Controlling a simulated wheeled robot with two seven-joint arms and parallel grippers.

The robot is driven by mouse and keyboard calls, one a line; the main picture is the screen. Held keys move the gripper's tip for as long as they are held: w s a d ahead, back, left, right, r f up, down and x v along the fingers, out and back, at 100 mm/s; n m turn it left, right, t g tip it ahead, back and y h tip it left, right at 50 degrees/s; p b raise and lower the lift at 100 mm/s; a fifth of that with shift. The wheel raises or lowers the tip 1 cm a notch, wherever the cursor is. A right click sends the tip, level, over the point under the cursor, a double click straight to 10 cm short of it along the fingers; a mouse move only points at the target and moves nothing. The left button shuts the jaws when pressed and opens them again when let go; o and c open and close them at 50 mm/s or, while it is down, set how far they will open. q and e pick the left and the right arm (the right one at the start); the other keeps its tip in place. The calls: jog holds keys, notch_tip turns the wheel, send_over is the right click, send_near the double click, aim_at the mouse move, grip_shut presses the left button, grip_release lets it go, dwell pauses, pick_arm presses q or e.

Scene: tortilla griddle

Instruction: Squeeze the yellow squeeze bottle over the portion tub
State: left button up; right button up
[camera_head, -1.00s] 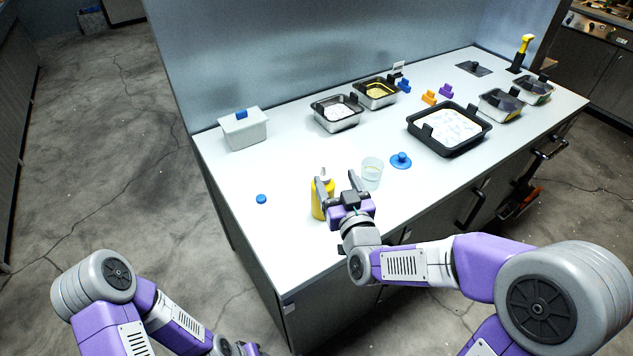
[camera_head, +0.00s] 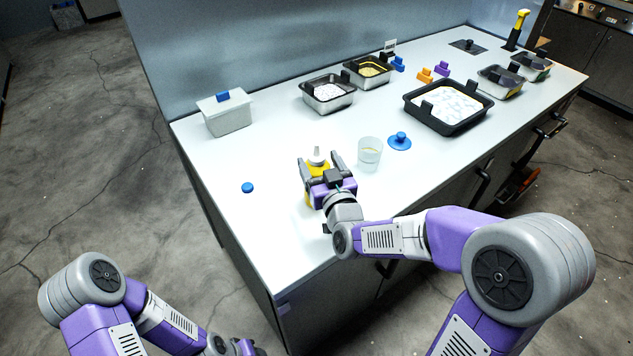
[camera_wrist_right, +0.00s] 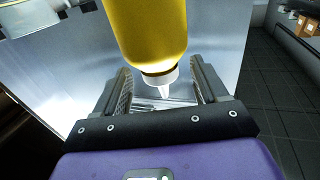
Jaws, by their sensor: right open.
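The yellow squeeze bottle (camera_head: 317,168) with a pale nozzle stands near the front edge of the counter. The clear portion tub (camera_head: 370,152) stands uncovered just right of the gripper.
A blue knobbed lid (camera_head: 399,142) lies right of the tub, and a small blue cap (camera_head: 247,187) lies left of the bottle. A lidded white container (camera_head: 226,116), metal pans (camera_head: 328,98) and a black tray (camera_head: 408,100) stand farther back. The counter's left front is clear.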

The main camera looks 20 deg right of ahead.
aim_at(314, 151)
jog(key=w, duration=0.4)
jog(key=shift+w+a+r+b, duration=0.1)
jog(key=shift+w+b, duration=0.1)
jog(key=shift+b, duration=0.1)
grip_shut()
